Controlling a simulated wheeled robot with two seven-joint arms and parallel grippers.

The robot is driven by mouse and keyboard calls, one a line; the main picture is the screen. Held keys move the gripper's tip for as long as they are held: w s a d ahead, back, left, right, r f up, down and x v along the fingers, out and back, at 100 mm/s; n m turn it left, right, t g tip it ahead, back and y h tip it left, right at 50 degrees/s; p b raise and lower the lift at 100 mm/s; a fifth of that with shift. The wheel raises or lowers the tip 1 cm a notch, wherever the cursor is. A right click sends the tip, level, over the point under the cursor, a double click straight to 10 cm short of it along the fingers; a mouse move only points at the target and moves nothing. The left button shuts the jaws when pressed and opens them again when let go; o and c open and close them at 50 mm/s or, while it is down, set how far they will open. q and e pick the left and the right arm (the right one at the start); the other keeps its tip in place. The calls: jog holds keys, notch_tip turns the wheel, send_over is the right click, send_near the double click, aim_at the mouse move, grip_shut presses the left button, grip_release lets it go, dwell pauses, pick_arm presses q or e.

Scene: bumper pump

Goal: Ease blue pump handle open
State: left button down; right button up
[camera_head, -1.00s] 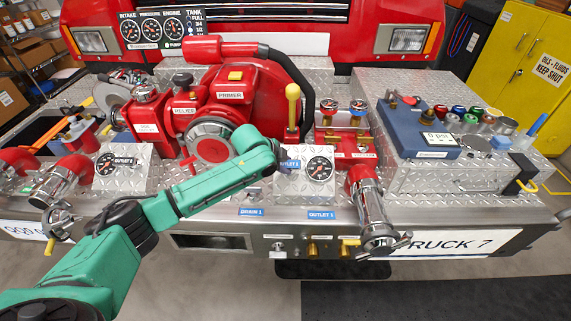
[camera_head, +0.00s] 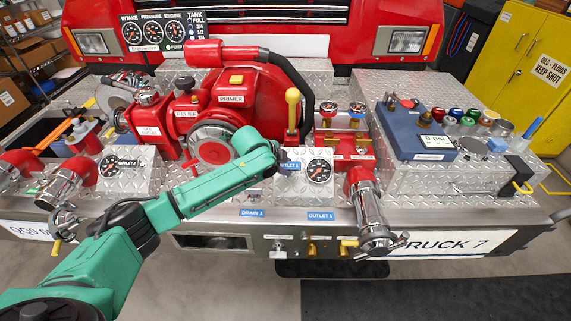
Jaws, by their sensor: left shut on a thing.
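My left arm reaches in from the lower left, and its green wrist ends over the pump panel at the middle. My left gripper (camera_head: 281,160) is small and dark here, beside the upper left of the Outlet 1 gauge block (camera_head: 320,196). It is shut on the blue pump handle, which is mostly hidden by the gripper and wrist. I cannot make out the handle's angle. My right gripper is not in view.
The red pump (camera_head: 245,100) stands behind my wrist. A yellow-knobbed lever (camera_head: 292,110) rises just behind the gripper. A chrome outlet (camera_head: 371,222) is to the right, and a blue gauge box (camera_head: 412,132) lies farther right.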

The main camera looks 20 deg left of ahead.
pick_arm(q)
jog(key=shift+s+d+r, duration=0.15)
jog(key=shift+s+r, duration=0.25)
jog(key=shift+r, duration=0.2)
jog(key=shift+c, duration=2.4)
grip_release()
jog(key=shift+w+f, duration=0.1)
jog(key=shift+f, duration=0.05)
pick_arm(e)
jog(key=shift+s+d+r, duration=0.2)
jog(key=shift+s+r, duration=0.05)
pick_arm(q)
jog(key=b+v, duration=0.2)
jog(key=v, duration=1.2)
jog(key=shift+r, duration=0.2)
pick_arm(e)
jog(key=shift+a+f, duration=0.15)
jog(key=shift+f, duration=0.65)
